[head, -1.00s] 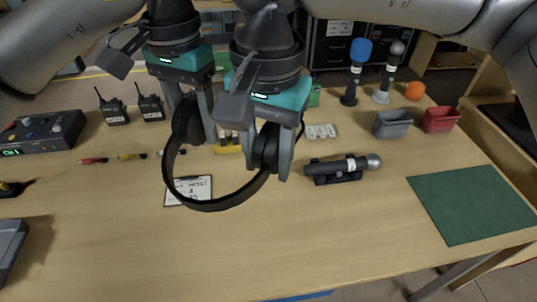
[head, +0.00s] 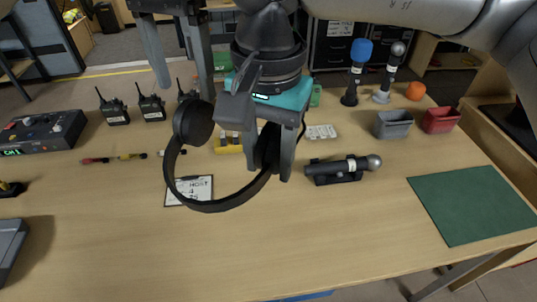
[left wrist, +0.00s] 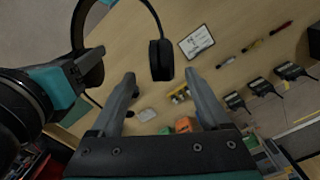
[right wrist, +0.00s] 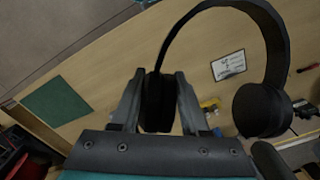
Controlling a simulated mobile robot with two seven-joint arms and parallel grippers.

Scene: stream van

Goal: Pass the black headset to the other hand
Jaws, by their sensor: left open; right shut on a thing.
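The black headset (head: 232,203) hangs above the table, its band curving down and its free earcup (head: 194,122) to the left. My right gripper (head: 268,160) is shut on the headset's right earcup; in the right wrist view that earcup (right wrist: 159,100) sits between the two fingers. My left gripper (head: 183,78) is open and empty, up and to the left of the free earcup and apart from it. In the left wrist view the free earcup (left wrist: 161,60) shows beyond the open fingers, and the band runs up from it.
A dark microphone (head: 343,166) lies in a cradle on the table. Grey (head: 394,124) and red (head: 440,120) bins stand at the right, by a green mat (head: 474,204). Radios (head: 151,107), a mixer (head: 42,132) and a clipboard (head: 189,190) are on the left. The front middle is clear.

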